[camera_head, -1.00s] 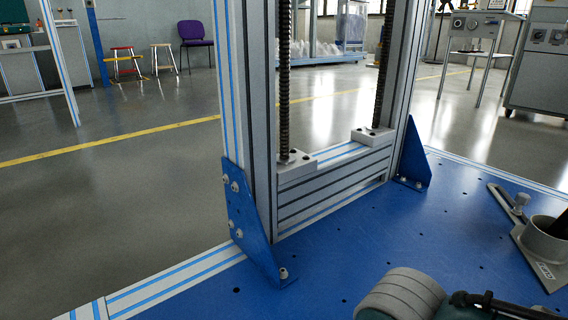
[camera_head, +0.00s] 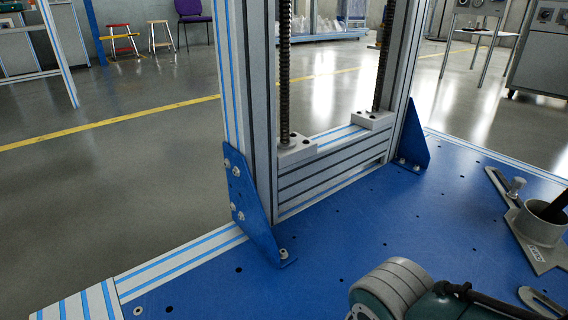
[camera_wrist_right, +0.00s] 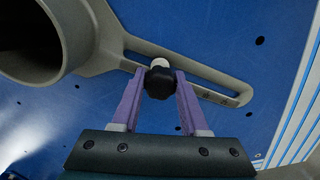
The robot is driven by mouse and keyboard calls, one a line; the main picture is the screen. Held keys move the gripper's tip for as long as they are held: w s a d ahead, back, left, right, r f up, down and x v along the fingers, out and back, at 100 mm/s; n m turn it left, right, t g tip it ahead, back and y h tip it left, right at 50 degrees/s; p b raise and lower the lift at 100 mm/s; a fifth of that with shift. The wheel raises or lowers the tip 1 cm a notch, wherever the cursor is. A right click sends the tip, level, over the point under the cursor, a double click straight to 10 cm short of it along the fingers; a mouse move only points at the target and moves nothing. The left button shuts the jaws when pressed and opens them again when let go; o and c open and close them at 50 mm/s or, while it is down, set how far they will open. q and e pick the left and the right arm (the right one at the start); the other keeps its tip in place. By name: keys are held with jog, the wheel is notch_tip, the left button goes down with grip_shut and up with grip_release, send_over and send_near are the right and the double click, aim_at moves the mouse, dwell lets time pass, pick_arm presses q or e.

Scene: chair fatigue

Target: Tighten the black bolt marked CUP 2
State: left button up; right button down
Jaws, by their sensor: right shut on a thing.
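In the right wrist view, a black bolt (camera_wrist_right: 159,81) with a pale tip stands at the slotted arm of a grey cup bracket (camera_wrist_right: 205,84). My right gripper (camera_wrist_right: 160,77) is shut on the bolt, its two purple fingers on either side of the head. The bracket's round cup (camera_wrist_right: 62,58) is at the upper left. No marking is readable here. In the head view, a grey cup (camera_head: 538,226) at the right edge has a slotted arm with a silver bolt (camera_head: 516,186); its small label is too blurred to read. Neither gripper shows in the head view.
A blue plate (camera_head: 330,240) with small holes spreads around the brackets. An upright aluminium frame (camera_head: 247,100) with threaded rods and blue corner plates (camera_head: 246,200) stands on it. Another slotted grey bracket (camera_head: 541,301) is partly cut off at lower right.

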jog(key=shift+r+m+p, duration=0.1)
jog(key=shift+m+p, duration=0.25)
jog(key=shift+m, duration=1.65)
jog(key=shift+c, duration=2.2)
grip_release()
jog(key=n, duration=0.4)
